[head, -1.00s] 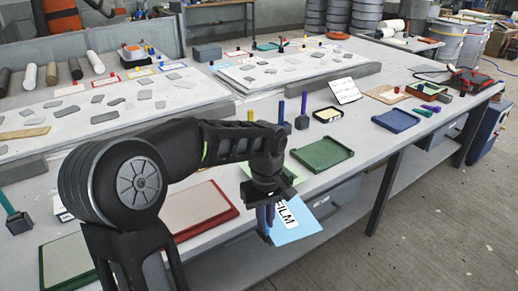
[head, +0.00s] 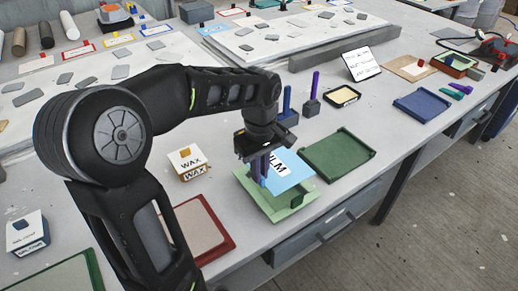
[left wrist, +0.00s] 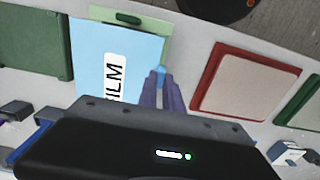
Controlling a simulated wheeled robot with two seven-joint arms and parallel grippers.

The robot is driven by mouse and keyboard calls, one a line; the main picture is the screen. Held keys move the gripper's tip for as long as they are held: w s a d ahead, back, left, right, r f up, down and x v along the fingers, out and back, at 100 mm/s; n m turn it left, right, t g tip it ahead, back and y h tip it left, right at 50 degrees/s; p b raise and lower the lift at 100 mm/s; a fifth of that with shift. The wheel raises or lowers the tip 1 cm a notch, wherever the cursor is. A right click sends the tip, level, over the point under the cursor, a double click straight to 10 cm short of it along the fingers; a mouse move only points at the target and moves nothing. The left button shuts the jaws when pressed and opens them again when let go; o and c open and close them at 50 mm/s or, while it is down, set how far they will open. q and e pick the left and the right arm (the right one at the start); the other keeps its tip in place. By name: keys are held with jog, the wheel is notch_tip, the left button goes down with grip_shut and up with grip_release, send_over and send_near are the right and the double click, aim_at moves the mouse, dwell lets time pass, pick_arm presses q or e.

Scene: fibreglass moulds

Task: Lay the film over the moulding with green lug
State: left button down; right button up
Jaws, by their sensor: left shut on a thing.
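My left gripper (head: 264,166) is shut on the film (head: 289,172), a light blue sheet with a white FILM label. The film also shows in the left wrist view (left wrist: 95,50), with the purple fingers (left wrist: 160,88) at its edge. It is over the light green moulding (head: 298,203), covering much of it; whether it touches cannot be told. In the left wrist view the moulding's pale rim (left wrist: 158,28) shows beyond the film, with a green lug (left wrist: 128,18) on it. My right gripper is not in view.
A dark green tray (head: 338,157) lies just right of the moulding, and a red-rimmed tray (head: 222,238) to its left. A blue tray (head: 421,106) and a framed card (head: 361,66) are farther right. The bench's front edge is close.

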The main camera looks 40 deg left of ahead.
aim_at(260, 185)
pick_arm(q)
jog(key=shift+r, duration=0.15)
jog(key=shift+d, duration=0.1)
jog(key=shift+f+b, duration=3.15)
jog(key=shift+f, duration=0.65)
jog(key=c, duration=1.4)
grip_release()
jog(key=shift+c, duration=0.2)
